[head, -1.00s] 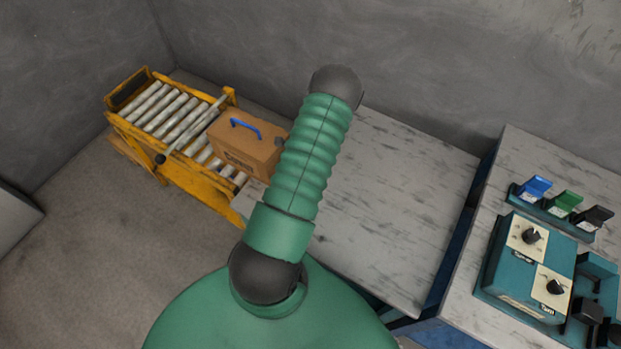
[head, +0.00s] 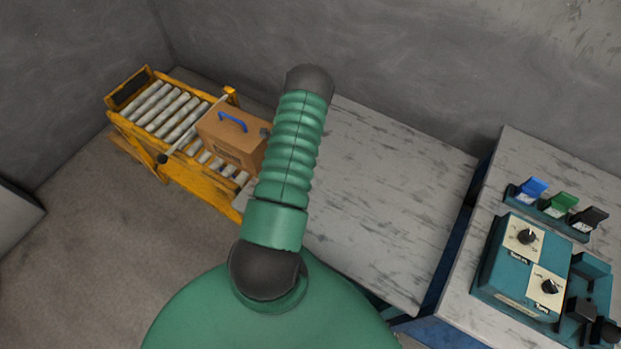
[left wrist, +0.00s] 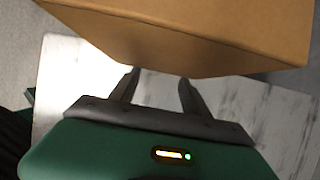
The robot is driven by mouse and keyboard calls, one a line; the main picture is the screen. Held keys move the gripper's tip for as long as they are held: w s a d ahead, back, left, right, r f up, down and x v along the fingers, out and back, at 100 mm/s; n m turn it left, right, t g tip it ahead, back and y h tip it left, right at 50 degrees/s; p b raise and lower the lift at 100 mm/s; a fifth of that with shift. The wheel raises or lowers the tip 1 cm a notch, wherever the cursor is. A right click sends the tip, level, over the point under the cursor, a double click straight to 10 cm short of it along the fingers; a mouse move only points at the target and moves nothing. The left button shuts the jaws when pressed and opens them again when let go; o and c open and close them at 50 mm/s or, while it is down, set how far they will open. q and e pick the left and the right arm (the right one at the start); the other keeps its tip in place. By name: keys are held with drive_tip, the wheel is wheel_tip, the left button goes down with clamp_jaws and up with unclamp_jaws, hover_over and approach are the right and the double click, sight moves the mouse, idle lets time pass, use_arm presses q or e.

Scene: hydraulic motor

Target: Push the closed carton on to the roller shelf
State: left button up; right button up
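The closed brown carton (head: 232,141), with a blue handle on top, stands upright on the near rollers of the yellow roller shelf (head: 188,184), at the table end. A green arm of mine crosses the head view just right of the carton and hides most of the hand there. In the left wrist view my left gripper (left wrist: 158,76) has its two dark fingers apart with nothing between them. Its fingertips are at the carton's lower edge (left wrist: 190,40); I cannot tell whether they touch. My right gripper is not in view.
A bar with a black knob (head: 163,158) crosses the shelf just beyond the carton; the rollers (head: 165,108) past it are empty. The worn white tabletop (head: 390,190) is clear. A teal control box (head: 523,265) and coloured switches (head: 560,203) are on the right bench.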

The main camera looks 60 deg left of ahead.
sight(266, 140)
use_arm(q)
drive_tip(key=shift+s+a+r+p, duration=0.1)
drive_tip(key=shift+s+a+p, duration=0.15)
drive_tip(key=shift+a, duration=0.25)
drive_tip(key=shift+s+a+p, duration=0.1)
drive_tip(key=shift+s+a, duration=0.15)
drive_tip(key=shift+a, duration=0.25)
drive_tip(key=shift+s+a, duration=0.25)
drive_tip(key=shift+a, duration=0.3)
drive_tip(key=shift+s+a, duration=0.2)
drive_tip(key=shift+a, duration=0.35)
drive_tip(key=shift+s+a, duration=0.2)
drive_tip(key=shift+a, duration=0.3)
drive_tip(key=shift+s+a, duration=0.2)
drive_tip(key=shift+a, duration=0.25)
drive_tip(key=shift+w+d+p, duration=0.2)
drive_tip(key=shift+w+d, duration=0.3)
drive_tip(key=shift+d, duration=0.4)
drive_tip(key=shift+w+d+p, duration=0.15)
drive_tip(key=shift+w+d, duration=0.3)
drive_tip(key=shift+d, duration=0.45)
wheel_tip(266, 140, up, 10)
drive_tip(key=p, duration=0.8)
drive_tip(key=shift+p, duration=0.35)
